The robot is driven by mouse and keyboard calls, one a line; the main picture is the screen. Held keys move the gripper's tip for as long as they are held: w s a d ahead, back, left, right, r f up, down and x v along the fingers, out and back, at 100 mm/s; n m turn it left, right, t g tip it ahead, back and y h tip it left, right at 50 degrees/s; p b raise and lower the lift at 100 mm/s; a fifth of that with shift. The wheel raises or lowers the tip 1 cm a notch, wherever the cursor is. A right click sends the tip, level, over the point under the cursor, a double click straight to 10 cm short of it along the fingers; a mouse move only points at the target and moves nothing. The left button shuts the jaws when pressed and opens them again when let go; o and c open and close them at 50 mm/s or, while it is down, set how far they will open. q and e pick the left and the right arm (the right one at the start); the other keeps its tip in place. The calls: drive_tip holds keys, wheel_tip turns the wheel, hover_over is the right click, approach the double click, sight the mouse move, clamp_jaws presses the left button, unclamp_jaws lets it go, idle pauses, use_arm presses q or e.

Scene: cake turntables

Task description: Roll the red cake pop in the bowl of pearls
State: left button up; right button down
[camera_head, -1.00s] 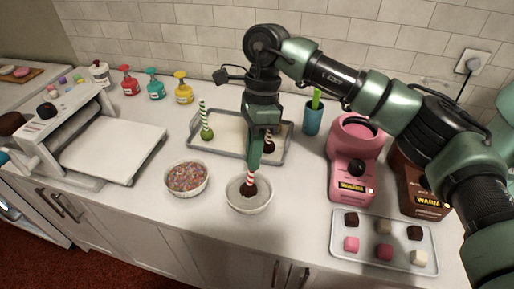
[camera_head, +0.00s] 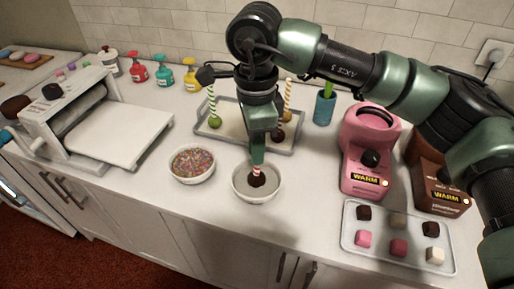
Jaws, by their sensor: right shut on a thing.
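My right gripper (camera_head: 257,158) is shut on a red-and-white striped stick (camera_head: 257,171) and points straight down. On the stick's lower end is a dark brown-red cake pop (camera_head: 257,180). The ball sits low inside the bowl of pale pearls (camera_head: 236,189), near its middle. Whether it touches the pearls on all sides is hidden. My left gripper is not in the head view.
A bowl of colored sprinkles (camera_head: 192,178) stands left of the pearls. Behind is a tray (camera_head: 292,150) with a green pop (camera_head: 214,122) and a dark pop (camera_head: 278,135). Pink (camera_head: 365,150) and brown (camera_head: 437,190) warmers and a treat tray (camera_head: 378,261) are right.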

drive_tip(key=shift+r, duration=0.1)
idle(0.5)
drive_tip(key=shift+r+p, duration=1.5)
drive_tip(key=shift+r, duration=1.45)
